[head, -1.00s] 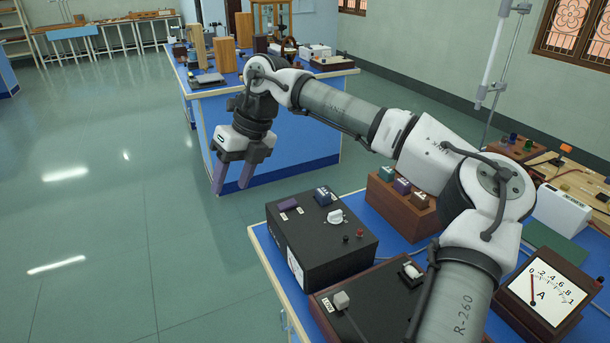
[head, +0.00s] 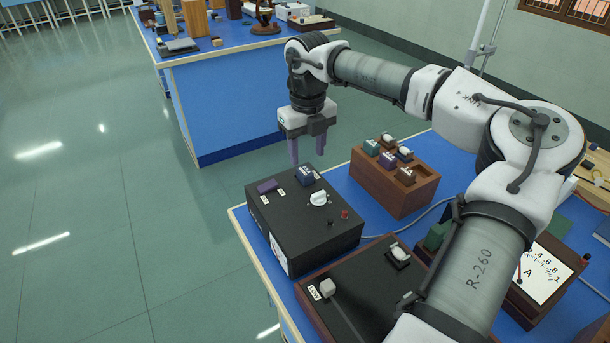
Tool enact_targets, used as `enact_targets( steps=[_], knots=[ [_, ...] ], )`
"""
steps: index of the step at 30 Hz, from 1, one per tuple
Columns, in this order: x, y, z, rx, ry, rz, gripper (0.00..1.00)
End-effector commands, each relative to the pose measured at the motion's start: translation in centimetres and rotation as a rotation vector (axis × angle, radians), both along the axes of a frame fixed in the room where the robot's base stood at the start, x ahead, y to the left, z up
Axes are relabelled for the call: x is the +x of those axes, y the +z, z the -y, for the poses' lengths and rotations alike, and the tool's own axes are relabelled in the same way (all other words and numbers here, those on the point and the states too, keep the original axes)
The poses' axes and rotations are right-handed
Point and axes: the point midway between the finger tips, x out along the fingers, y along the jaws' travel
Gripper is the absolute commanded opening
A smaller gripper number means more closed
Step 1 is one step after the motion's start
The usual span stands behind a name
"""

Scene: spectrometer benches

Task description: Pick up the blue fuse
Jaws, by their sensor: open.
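A dark blue fuse (head: 305,175) with a pale label sits on top of the black box (head: 290,238), near its far edge. A purple piece (head: 267,186) lies to its left on the same box. In the wooden rack (head: 397,190) to the right stand several labelled fuses, among them a green one (head: 371,147), a purple-blue one (head: 388,160) and a brown one (head: 407,174). My gripper (head: 307,160) is open and empty, pointing down, its purple fingers apart. It appears above or just behind the box's far edge, near the dark blue fuse; the exact height is unclear.
The black box also carries a white knob (head: 319,198) and red and black terminals. A wood-framed switch box (head: 365,290) stands in front, and an ammeter (head: 540,275) at the right. Open floor lies left; another blue bench (head: 225,105) stands behind.

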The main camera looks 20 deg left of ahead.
Motion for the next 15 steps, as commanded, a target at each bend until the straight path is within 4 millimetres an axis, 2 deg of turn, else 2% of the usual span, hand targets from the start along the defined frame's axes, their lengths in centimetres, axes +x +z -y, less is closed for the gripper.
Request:
enact_targets(
  steps=[4, 10, 15],
  knots=[
    [-0.4, -1.2, -0.1, -0.001, 0.002, -0.002, 0.49],
    [-0.8, -4.2, -0.3, 0.0, 0.001, -0.003, 0.49],
    [-0.8, -5.3, -0.3, -0.001, 0.001, -0.001, 0.49]
  ],
)
